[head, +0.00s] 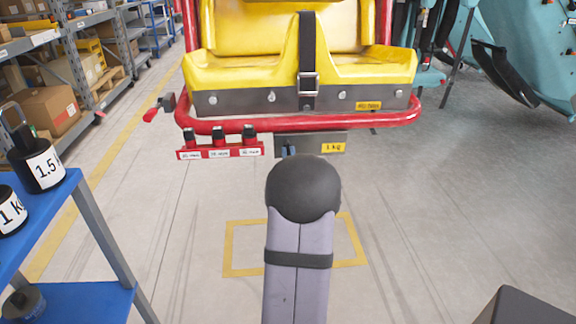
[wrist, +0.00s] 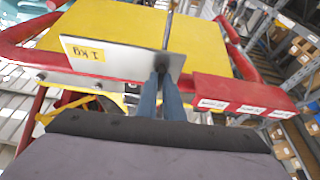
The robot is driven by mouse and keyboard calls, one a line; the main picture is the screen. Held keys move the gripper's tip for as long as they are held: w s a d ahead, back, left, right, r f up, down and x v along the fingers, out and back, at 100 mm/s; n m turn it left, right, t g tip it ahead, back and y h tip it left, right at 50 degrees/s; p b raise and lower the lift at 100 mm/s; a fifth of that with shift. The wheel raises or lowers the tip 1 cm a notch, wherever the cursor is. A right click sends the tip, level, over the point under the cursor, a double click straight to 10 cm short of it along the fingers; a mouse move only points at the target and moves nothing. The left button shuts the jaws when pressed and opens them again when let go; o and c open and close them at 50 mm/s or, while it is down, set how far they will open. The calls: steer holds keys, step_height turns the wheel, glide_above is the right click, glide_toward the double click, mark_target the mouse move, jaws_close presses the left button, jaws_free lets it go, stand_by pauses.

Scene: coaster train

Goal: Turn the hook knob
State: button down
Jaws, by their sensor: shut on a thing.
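A grey plate with a yellow 1 kg label (head: 318,143) hangs under the front of the yellow coaster seat. It also shows in the wrist view (wrist: 122,61), tilted in the picture. My gripper (head: 289,150) reaches the left part of this plate from the front, mostly hidden behind my own arm. In the wrist view its two blue fingers (wrist: 161,80) are close together at the plate's edge, shut on the hook knob. The knob itself is hidden between the fingertips, so its angle cannot be told.
A red strip (head: 220,153) with black knobs and white labels sits left of the plate. It also shows in the wrist view (wrist: 240,93). The red tube frame (head: 385,121) runs above. A blue shelf (head: 80,300) with black weights stands at left.

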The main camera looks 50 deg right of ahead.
steer(key=n+y+b, duration=0.1)
steer(key=n+y, duration=0.1)
steer(key=n, duration=0.3)
steer(key=n+t+y+b, duration=0.1)
steer(key=n+y, duration=0.1)
steer(key=n, duration=0.3)
steer(key=n+t+y+b, duration=0.1)
steer(key=n+y+b, duration=0.1)
steer(key=n, duration=0.3)
steer(key=shift+s+d+r+y, duration=0.25)
steer(key=shift+s+d+y, duration=0.05)
steer(key=shift+y, duration=0.1)
steer(key=shift+n, duration=0.4)
steer(key=c, duration=1.9)
jaws_free()
steer(key=shift+s, duration=0.1)
steer(key=p+v, duration=0.1)
steer(key=v, duration=0.6)
